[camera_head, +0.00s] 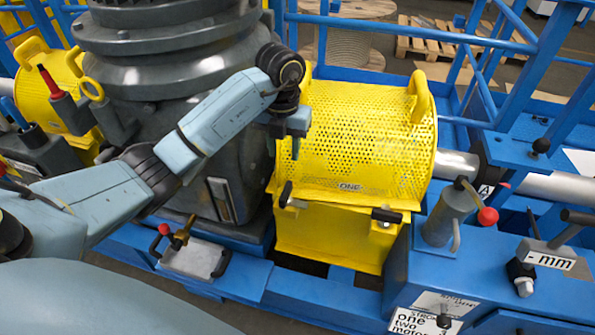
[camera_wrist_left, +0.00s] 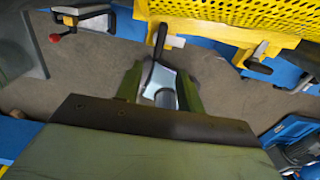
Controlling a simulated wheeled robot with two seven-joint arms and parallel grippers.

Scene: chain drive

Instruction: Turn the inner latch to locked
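The yellow perforated guard (camera_head: 365,130) has two black-handled latches on its front. The left latch (camera_head: 287,195) has its handle standing steeply; the right latch (camera_head: 386,215) has its handle lying nearly level. I cannot tell which is the inner one. My left gripper (camera_head: 296,140) hangs in front of the guard, above the left latch in the picture. In the left wrist view its fingers (camera_wrist_left: 158,88) are apart. A black latch handle (camera_wrist_left: 159,42) shows just beyond them, roughly in line with the gap; contact is unclear. Another latch (camera_wrist_left: 248,57) is to its right. My right gripper is out of view.
A grey housing (camera_head: 215,165) stands left of the guard. A metal plate with a red-knobbed clamp (camera_head: 192,258) lies low on the left. A grey cylinder with a red-knobbed lever (camera_head: 450,215) stands right. Blue rails (camera_head: 400,35) run behind.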

